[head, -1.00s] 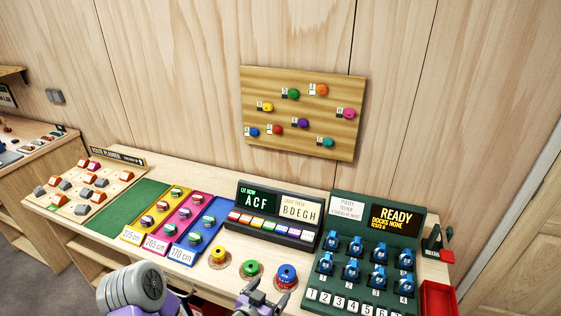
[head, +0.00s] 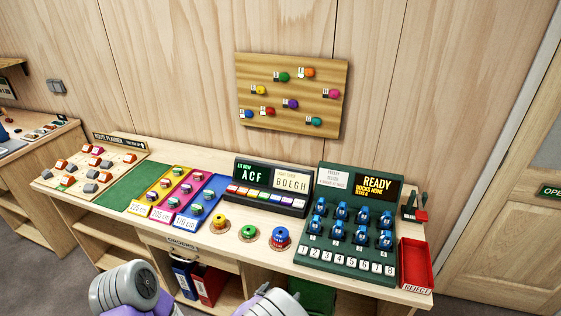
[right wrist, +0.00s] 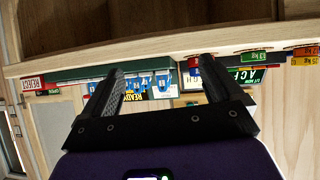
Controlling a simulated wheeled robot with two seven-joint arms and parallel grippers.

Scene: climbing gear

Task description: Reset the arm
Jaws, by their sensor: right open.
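My right gripper (right wrist: 167,65) shows in the right wrist view with its two dark fingers spread apart and nothing between them. Beyond the fingers are the bench's front edge and, upside down, the signs and gear on it. The fingers look apart from the bench. In the head view only rounded grey and purple parts of my two arms show at the bottom edge. Neither gripper's fingers show there, and my left gripper is out of view.
A wooden bench holds a green dock panel (head: 308,247) with blue devices, a red reject tray (head: 430,277), a lit sign console (head: 265,207), colored trays and a route planner board (head: 70,180). A hold board (head: 290,125) hangs on the wall. Shelves with binders (head: 208,285) are below.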

